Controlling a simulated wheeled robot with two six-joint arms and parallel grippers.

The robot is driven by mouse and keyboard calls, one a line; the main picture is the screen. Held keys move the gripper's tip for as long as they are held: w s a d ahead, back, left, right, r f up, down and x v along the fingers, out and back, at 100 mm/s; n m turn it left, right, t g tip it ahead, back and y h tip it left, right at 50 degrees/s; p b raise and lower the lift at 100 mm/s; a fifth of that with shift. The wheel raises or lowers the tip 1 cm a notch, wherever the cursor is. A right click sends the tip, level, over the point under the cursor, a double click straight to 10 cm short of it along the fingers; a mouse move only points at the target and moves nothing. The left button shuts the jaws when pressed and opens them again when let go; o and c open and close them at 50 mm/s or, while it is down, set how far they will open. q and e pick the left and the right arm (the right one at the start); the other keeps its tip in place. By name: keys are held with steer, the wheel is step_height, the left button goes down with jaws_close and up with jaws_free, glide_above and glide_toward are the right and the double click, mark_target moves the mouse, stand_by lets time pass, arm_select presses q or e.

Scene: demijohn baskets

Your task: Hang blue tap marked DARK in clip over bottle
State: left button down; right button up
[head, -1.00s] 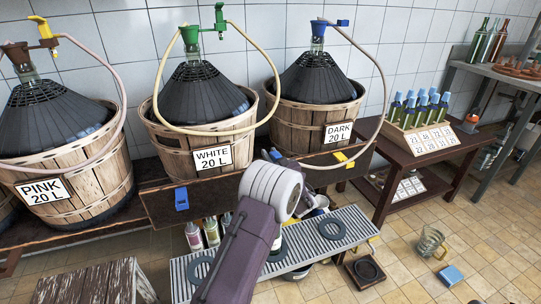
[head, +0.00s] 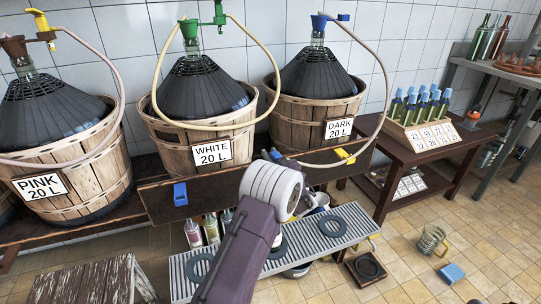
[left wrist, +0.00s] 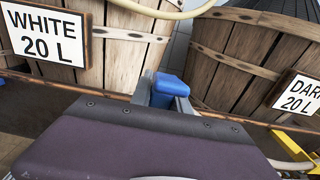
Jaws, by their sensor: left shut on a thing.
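My left gripper (left wrist: 165,95) is shut on a blue tap (left wrist: 171,84), in front of the gap between the WHITE and DARK baskets. In the head view the tap (head: 275,155) shows as a small blue piece beyond my pale wrist; the fingers are mostly hidden there. A pale hose (head: 385,80) runs from the top of the DARK bottle (head: 318,75), loops right and comes down toward the tap. A small blue clip (head: 343,17) sits beside the blue bung (head: 319,22) over the DARK bottle, and looks empty. My right gripper is not in view.
The WHITE bottle (head: 202,85) has a green tap (head: 219,14) up top, the PINK bottle (head: 40,105) a yellow one (head: 41,22). A blue piece (head: 180,194) and a yellow piece (head: 345,156) sit on the shelf's front board. A slatted bench (head: 310,236) stands below.

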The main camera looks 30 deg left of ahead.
arm_select(q)
steer(key=shift+f+b, duration=1.6)
steer(key=shift+f, duration=0.3)
steer(key=c, duration=1.2)
jaws_free()
steer(key=shift+o, duration=0.2)
steer(key=p+v, duration=0.3)
steer(key=v, duration=0.6)
